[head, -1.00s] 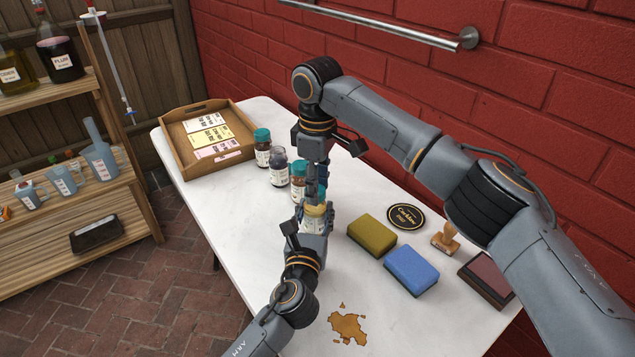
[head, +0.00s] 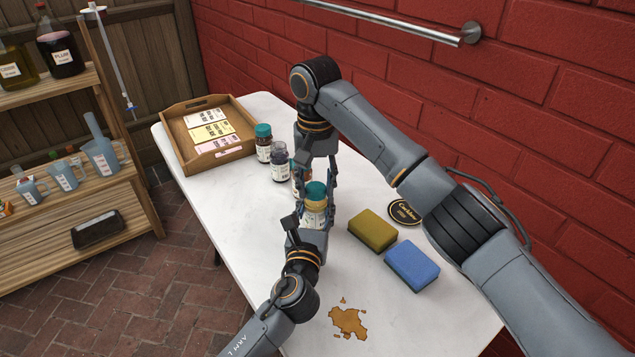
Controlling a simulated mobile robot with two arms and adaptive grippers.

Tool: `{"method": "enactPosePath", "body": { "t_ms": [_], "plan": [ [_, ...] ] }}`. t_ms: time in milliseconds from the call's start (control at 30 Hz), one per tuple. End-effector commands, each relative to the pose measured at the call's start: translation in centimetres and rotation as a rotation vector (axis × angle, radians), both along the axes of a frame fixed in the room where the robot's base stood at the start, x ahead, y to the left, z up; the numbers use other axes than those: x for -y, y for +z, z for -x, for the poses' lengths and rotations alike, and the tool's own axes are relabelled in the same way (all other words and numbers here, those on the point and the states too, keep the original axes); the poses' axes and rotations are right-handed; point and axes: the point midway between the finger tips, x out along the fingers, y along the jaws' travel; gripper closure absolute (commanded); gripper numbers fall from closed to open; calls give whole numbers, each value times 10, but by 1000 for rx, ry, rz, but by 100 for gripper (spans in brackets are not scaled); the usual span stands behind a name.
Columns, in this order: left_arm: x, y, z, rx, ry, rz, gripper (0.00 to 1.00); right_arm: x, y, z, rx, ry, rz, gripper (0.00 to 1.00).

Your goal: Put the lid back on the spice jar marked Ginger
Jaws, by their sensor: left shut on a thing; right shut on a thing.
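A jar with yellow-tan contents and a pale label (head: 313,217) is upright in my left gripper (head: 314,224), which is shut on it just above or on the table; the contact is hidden. The label is too small to read as Ginger. A teal lid (head: 315,190) is between the fingers of my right gripper (head: 318,188), which points down from above and is shut on it. The lid is at the jar's mouth; I cannot tell if it is seated or just above.
A teal-lidded jar (head: 263,143), a dark jar (head: 279,164) and a partly hidden jar stand behind. A wooden tray (head: 176,143) with cards is at the far left. An olive sponge (head: 372,230), blue sponge (head: 411,265), round coaster (head: 402,212) and brown spill (head: 348,322) lie nearer.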

Motion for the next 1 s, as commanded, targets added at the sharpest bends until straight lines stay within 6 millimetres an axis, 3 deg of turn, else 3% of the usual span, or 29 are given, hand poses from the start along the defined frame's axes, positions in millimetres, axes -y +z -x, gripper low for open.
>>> {"method": "enactPosePath", "body": {
  "t_ms": [400,800,1000],
  "plan": [
    [0,-1,0,-3,-1,-1,100,-5,0,-2,-1,-951,-2,68],
    [0,-2,0,-3,-1,-1,100,-6,0,-7,0,-1808,-2,68],
    [0,-2,0,-3,0,-1,100,-5,0,-9,0,-2151,-3,68]
  ]
}}
